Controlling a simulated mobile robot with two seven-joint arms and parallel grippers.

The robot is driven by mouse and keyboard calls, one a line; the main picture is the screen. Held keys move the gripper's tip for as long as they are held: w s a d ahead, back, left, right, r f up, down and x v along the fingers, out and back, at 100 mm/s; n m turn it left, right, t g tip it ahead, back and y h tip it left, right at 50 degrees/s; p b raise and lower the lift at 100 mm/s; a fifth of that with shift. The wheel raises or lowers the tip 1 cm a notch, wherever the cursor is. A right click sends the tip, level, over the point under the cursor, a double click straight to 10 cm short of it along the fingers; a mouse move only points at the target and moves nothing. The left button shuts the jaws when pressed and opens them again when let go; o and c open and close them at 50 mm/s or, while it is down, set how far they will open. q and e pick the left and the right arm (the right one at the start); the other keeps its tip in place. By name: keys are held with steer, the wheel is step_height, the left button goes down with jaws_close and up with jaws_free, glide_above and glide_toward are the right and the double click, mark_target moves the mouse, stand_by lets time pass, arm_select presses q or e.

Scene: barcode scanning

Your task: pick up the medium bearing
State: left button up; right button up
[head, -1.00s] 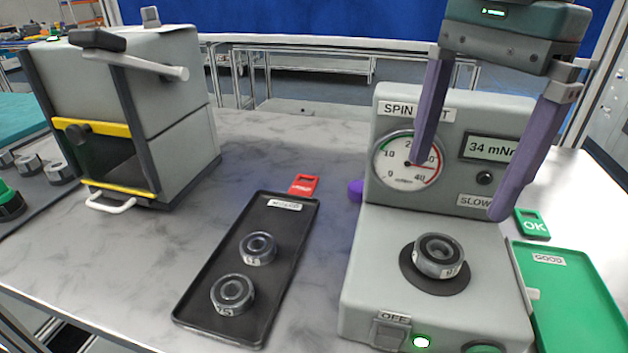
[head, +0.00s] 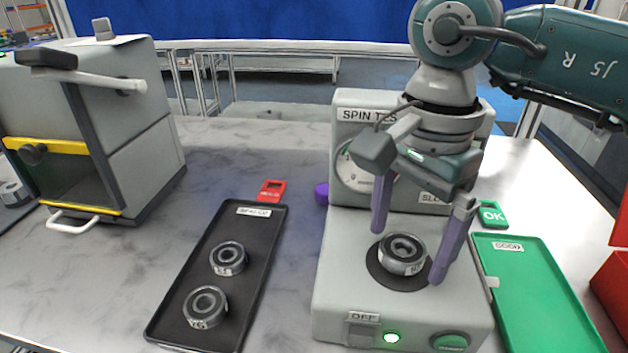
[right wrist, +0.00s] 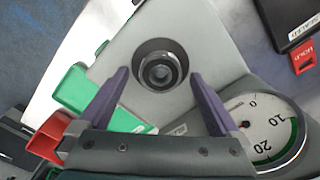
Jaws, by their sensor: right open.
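A dark grey ring bearing (head: 402,252) sits on the round black pad of the spin tester (head: 345,285); it also shows in the right wrist view (right wrist: 160,71). Two more bearings, a rear one (head: 228,257) and a front one (head: 206,306), lie in the black tray (head: 250,290). The size labels are too small to read surely, so I cannot tell which is medium by label. My right gripper (head: 408,254) is open and empty, its purple fingers pointing down on either side of the tester's bearing with gaps. My left gripper is out of view.
A grey box machine (head: 130,110) with a yellow-edged opening stands at the left. A green tray (head: 535,300) and a green OK tag (head: 492,214) are right of the tester. A red tag (head: 271,190) lies behind the black tray. Bare table lies left of that tray.

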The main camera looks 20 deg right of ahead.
steer(key=shift+c, duration=0.3)
jaws_close()
stand_by(0.4)
